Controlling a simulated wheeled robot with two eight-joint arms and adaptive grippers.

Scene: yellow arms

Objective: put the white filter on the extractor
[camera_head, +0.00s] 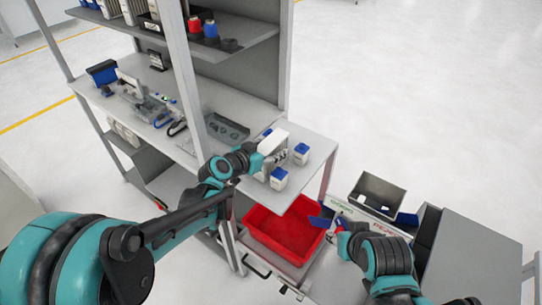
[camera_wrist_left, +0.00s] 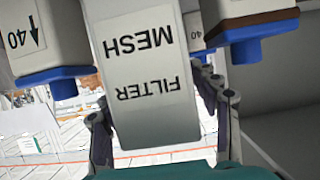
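The white filter (camera_wrist_left: 145,60), a box labelled "FILTER MESH", fills the middle of the left wrist view, where its lettering appears upside down. In the head view a white box that appears to be it (camera_head: 272,141) is at the right end of the workbench. My left gripper (camera_head: 245,160) is at this box. In the left wrist view its fingers (camera_wrist_left: 160,120) lie close along both sides of the filter; whether they press on it is unclear. My right gripper (camera_head: 341,228) is over the lower right area, its fingers too small to read. I cannot identify the extractor with certainty.
White boxes with blue caps (camera_head: 278,179) (camera_head: 301,153) stand close beside the filter. Grey and metal equipment (camera_head: 150,100) stands farther left on the bench. A shelf post (camera_head: 185,75) rises at the bench's front. A red bin (camera_head: 290,222) sits below the bench's right end.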

